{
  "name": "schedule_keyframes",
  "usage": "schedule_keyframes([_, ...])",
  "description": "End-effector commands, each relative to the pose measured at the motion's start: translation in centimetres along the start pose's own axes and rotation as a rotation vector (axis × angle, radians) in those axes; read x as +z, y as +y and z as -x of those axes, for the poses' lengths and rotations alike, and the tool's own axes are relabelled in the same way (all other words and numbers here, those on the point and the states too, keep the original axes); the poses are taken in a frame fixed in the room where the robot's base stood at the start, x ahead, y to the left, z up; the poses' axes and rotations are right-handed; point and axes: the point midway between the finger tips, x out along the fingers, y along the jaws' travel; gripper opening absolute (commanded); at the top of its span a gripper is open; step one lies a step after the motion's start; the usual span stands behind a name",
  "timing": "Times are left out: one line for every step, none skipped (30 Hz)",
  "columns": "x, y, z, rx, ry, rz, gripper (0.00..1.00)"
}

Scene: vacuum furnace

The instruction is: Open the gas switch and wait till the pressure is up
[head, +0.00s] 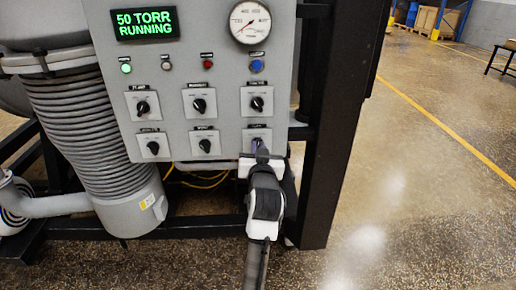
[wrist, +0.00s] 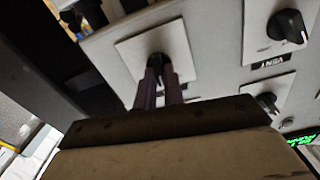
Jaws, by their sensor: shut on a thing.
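The grey control panel (head: 180,75) carries a green display (head: 145,24) that reads 50 TORR RUNNING. Two rows of black rotary switches sit below it. My gripper (head: 259,152) is at the bottom-right switch, which I take as the gas switch (head: 257,134); its label is too small to read for sure. In the wrist view my gripper's purple fingers (wrist: 160,86) are shut on this switch's dark knob (wrist: 156,62), over its pale plate (wrist: 128,50). The fingers hide most of the knob, so its angle is unclear. The round dial gauge (head: 250,22) is at the top right.
The vent switch (wrist: 290,26) is close beside my gripper in the wrist view. A black frame post (head: 332,130) stands right of the panel. A ribbed grey hose (head: 75,130) is at the left. Open floor (head: 420,190) lies to the right.

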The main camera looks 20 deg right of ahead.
Motion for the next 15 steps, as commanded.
schedule_keyframes([0.01, -0.02, -0.01, 0.0, -0.001, -0.04, 0.0])
schedule_keyframes([0.02, -0.01, -0.01, 0.0, -0.002, -0.066, 0.0])
schedule_keyframes([0.02, -0.01, -0.01, -0.001, -0.002, -0.1, 0.0])
schedule_keyframes([0.03, 0.01, -0.01, 0.0, -0.002, -0.124, 0.0])
schedule_keyframes([0.04, 0.02, -0.01, 0.0, -0.002, -0.147, 0.0])
schedule_keyframes([0.04, 0.04, -0.01, 0.0, -0.002, -0.177, 0.0])
schedule_keyframes([0.05, 0.05, -0.01, 0.0, -0.002, -0.199, 0.0])
schedule_keyframes([0.05, 0.06, -0.01, 0.0, -0.002, -0.219, 0.0])
schedule_keyframes([0.05, 0.07, -0.01, 0.0, -0.002, -0.244, 0.0])
schedule_keyframes([0.06, 0.07, -0.01, 0.0, -0.002, -0.263, 0.0])
schedule_keyframes([0.06, 0.08, -0.01, 0.0, -0.002, -0.279, 0.0])
schedule_keyframes([0.07, 0.09, -0.01, 0.0, -0.002, -0.3, 0.0])
schedule_keyframes([0.07, 0.09, -0.01, 0.0, -0.002, -0.314, 0.0])
schedule_keyframes([0.08, 0.1, -0.01, 0.0, -0.002, -0.328, 0.0])
schedule_keyframes([0.08, 0.11, -0.01, 0.0, -0.002, -0.343, 0.0])
